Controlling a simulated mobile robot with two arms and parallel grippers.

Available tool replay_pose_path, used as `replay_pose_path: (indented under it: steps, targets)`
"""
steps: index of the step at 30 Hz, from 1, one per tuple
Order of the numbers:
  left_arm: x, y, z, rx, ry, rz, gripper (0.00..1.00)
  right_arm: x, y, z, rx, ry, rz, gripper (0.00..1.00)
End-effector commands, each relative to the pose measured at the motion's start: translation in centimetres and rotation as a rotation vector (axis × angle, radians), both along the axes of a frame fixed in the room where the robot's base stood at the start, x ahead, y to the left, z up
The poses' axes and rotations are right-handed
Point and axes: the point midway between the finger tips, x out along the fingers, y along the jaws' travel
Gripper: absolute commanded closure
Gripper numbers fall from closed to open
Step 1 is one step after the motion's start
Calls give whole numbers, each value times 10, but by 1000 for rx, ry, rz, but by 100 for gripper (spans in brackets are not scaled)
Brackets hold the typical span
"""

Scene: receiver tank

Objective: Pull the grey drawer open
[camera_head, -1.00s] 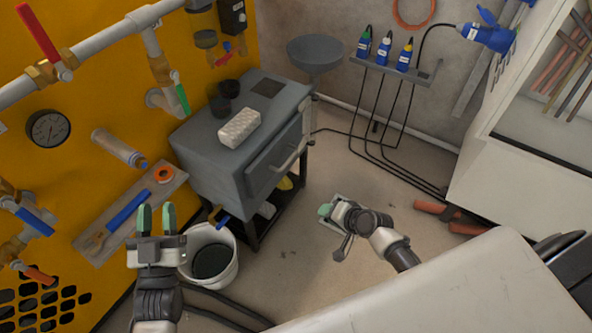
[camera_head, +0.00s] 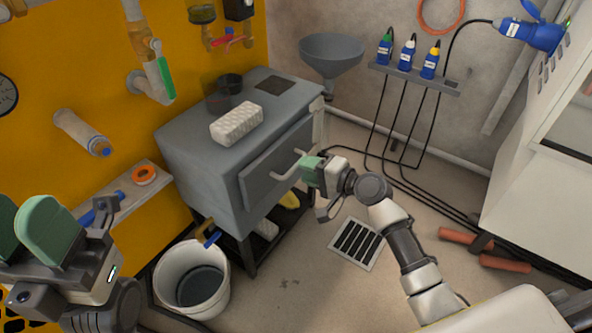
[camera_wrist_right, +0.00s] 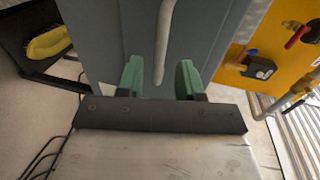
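The grey drawer (camera_head: 284,153) is in the front of a dark grey cabinet (camera_head: 182,150) and appears closed. Its pale bar handle (camera_head: 288,169) runs across the front. My right gripper (camera_head: 311,168) is at the handle's right end in the head view. In the right wrist view, its green fingers (camera_wrist_right: 160,78) are apart, with the handle (camera_wrist_right: 163,40) running into the gap between them. I see no finger closed on it. The drawer front (camera_wrist_right: 110,35) fills the upper middle of that view. My left gripper (camera_head: 27,228) is open and empty at lower left, away from the cabinet.
A white woven block (camera_head: 236,124) and dark cups stand on the cabinet. A white bucket (camera_head: 165,273) is at its front left. A grey funnel (camera_head: 332,55) is behind it.

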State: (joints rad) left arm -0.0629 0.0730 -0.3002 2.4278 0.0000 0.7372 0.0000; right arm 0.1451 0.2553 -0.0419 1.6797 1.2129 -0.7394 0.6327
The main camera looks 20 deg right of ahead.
Motion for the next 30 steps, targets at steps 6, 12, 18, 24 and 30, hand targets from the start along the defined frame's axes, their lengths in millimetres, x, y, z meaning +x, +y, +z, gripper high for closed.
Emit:
replay_pose_path:
  steps: [6,12,18,24,30]
  targets:
    - [1,-1,4,2,-40,2,64,24,19,-9,0,-1,0,64]
    - [1,-1,7,5,-49,3,64,31,25,-9,0,1,1,64]
    - [1,-1,8,5,-49,3,64,31,25,-9,-1,0,0,64]
    - [1,-1,7,5,-49,3,64,31,24,-9,-2,1,0,91]
    - [1,-1,7,5,-49,3,64,31,24,-9,-2,1,0,100]
